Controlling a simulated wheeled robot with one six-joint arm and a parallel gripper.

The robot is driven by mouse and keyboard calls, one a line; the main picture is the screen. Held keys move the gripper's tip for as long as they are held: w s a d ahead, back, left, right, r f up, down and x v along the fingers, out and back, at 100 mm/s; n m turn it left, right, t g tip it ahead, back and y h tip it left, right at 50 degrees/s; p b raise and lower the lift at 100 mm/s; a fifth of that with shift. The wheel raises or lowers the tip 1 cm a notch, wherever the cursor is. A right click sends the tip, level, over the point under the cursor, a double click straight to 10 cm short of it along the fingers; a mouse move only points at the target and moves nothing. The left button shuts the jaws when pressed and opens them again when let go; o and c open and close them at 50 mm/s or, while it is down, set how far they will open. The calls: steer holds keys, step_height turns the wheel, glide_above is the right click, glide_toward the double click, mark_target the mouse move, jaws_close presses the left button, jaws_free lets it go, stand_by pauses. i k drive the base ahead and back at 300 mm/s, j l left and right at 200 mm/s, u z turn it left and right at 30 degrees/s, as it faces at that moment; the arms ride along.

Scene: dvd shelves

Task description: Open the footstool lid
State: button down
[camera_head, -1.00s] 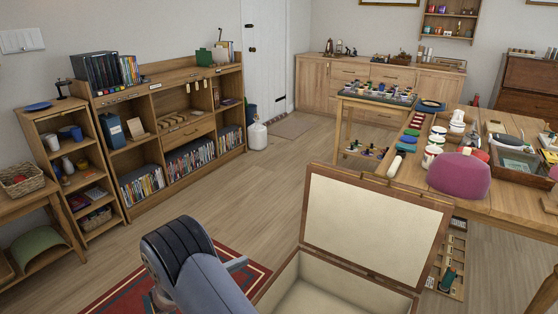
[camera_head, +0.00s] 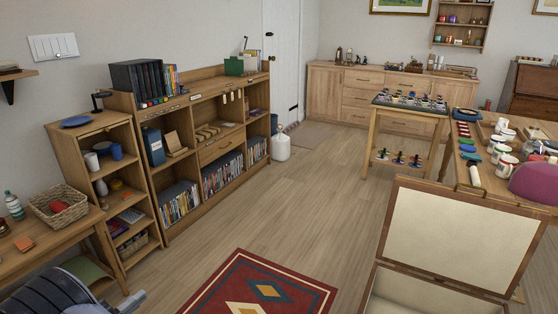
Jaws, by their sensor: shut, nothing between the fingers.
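The footstool lid (camera_head: 452,236) stands raised, tilted back on its hinge side, at the lower right of the head view. Its pale inner panel, framed in brown wood, faces me. The footstool box (camera_head: 398,294) below it is open, with a pale lining showing. Most of the box is cut off by the bottom edge. Part of my arm shows at the lower left corner, well apart from the footstool. My gripper is outside the view.
A red patterned rug (camera_head: 262,286) lies left of the footstool. A wooden shelf unit (camera_head: 190,92) with books stands along the left wall, beside a low table (camera_head: 48,240) with a basket. A cluttered worktable (camera_head: 456,162) stands behind the lid. The middle floor is clear.

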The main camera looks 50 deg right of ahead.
mark_target(483, 242)
steer(key=i+z, duration=0.45)
steer(key=i+j+z, duration=0.1)
steer(key=i+z, duration=0.3)
steer(key=i, duration=0.25)
steer(key=i+j+z, duration=0.3)
steer(key=i+z, duration=0.15)
steer(key=i+l+z, duration=0.15)
steer(key=z, duration=0.3)
steer(key=i+z, duration=0.65)
steer(key=z, duration=0.2)
steer(key=i+j+z, duration=0.1)
steer(key=i+z, duration=0.15)
steer(key=z, duration=0.15)
steer(key=i+l+z, duration=0.15)
steer(key=i, duration=0.3)
steer(key=i+l+z, duration=0.2)
steer(key=i+l, duration=0.15)
steer(key=i, duration=0.05)
